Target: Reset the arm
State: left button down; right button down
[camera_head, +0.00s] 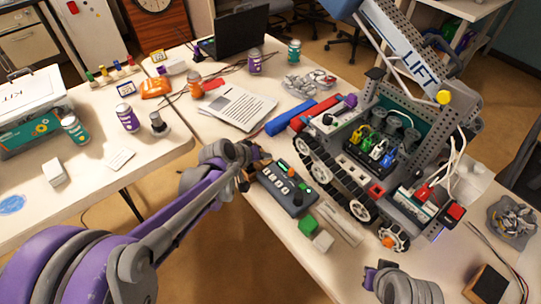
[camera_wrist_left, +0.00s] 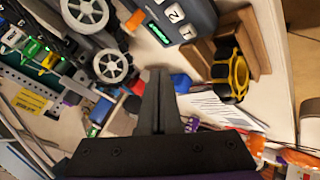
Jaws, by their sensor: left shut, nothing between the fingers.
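My left arm reaches in from the lower left in the head view. Its gripper (camera_head: 250,174) is at the left end of a dark control box (camera_head: 285,190) with buttons, near the table's edge. In the left wrist view the gripper's dark fingers (camera_wrist_left: 158,75) are together with nothing between them. The control box (camera_wrist_left: 172,22) shows there at the top, with numbered buttons. A grey and purple part of my right arm shows at the bottom of the head view; its fingers cannot be made out.
A large tracked robot marked LIFT (camera_head: 415,62) stands on the table right of the control box. A wooden holder (camera_wrist_left: 246,42) and yellow-rimmed wheel (camera_wrist_left: 230,75) are near the gripper.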

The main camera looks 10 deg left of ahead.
pick_arm(q)
jog(key=s+a+r+m+g+y+p, duration=0.1)
jog(key=s+r+m+y+p, duration=0.1)
jog(key=s, duration=1.1)
jog(key=s+a+r+m+g+y+p, duration=0.1)
jog(key=s+r+y+p, duration=0.1)
jog(key=s, duration=1)
jog(key=shift+s+a+r+m+g, duration=0.25)
jog(key=shift+s+r+m+g, duration=0.1)
jog(key=shift+s+m+g, duration=0.05)
